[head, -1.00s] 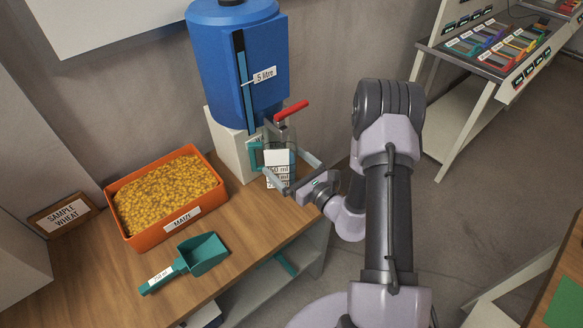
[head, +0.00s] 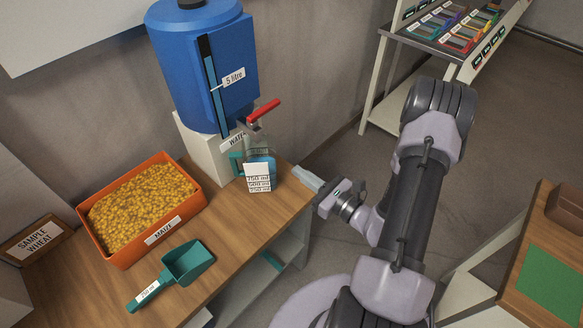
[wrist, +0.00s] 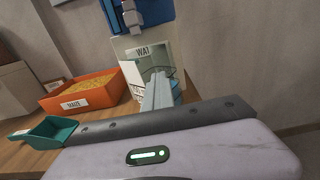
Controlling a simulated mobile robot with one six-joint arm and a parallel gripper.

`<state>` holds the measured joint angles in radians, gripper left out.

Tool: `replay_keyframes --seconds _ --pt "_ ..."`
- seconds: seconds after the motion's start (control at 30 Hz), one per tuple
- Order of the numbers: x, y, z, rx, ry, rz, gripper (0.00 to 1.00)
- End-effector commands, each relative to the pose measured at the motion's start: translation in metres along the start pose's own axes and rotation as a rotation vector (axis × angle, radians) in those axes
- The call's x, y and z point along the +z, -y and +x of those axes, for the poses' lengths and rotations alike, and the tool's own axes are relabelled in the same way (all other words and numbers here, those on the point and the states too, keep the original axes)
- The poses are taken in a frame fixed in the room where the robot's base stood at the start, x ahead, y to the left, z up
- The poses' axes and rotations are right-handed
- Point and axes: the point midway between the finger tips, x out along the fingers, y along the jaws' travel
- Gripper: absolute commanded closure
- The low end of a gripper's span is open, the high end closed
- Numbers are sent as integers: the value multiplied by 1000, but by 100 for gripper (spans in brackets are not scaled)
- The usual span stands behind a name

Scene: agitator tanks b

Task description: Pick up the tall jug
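The tall jug (head: 260,184) is clear, with a teal handle on its left and a white label reading 750, 500 and 250 ml. It stands upright on the wooden bench, under the tap (head: 252,126) of the blue water tank (head: 200,70). Its upper part looks bluish; I cannot tell how full it is. My gripper (head: 303,175) is to the right of the jug, apart from it and empty. Its fingers (wrist: 159,88) look closed together in the wrist view, where they partly hide the jug behind them.
An orange maize tray (head: 163,238), a teal scoop (head: 187,263) and a sample wheat box (head: 38,240) are on the bench (head: 232,222). The tap has a red lever (head: 263,110). A shelf (head: 445,42) with coloured bins stands behind on the right.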

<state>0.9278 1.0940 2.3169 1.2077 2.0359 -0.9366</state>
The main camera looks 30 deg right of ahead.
Motion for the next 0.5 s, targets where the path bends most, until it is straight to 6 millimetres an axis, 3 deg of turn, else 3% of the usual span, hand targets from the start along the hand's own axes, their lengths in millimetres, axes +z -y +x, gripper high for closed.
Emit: replay_keyframes --seconds 0.5 --pt "1 2 -11 0 0 0 100"
